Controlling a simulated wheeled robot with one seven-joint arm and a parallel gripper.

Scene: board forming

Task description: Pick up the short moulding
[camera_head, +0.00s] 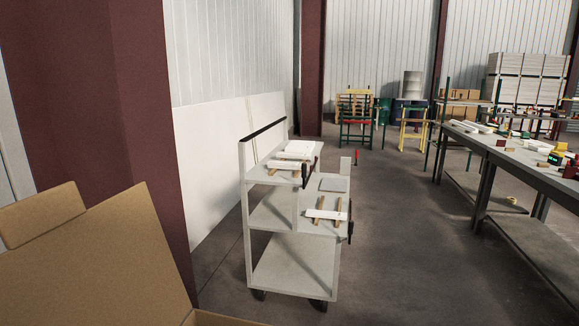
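A grey-white shelf cart (268,218) stands a few steps ahead, near the middle of the view. A white bar-like piece (326,214) lies across brown wooden strips on its lower right shelf. Another white piece (281,165) and a white stack (298,149) lie on its upper shelf, also with brown strips. More white lengths (467,127) lie on the long workbench at the right. I cannot tell which of these is the short moulding. My gripper is not in view.
An open cardboard box (90,265) fills the lower left, beside a dark red column (133,110). The long workbench (505,155) at the right holds tools and small parts. Bare floor (395,240) lies between cart and bench.

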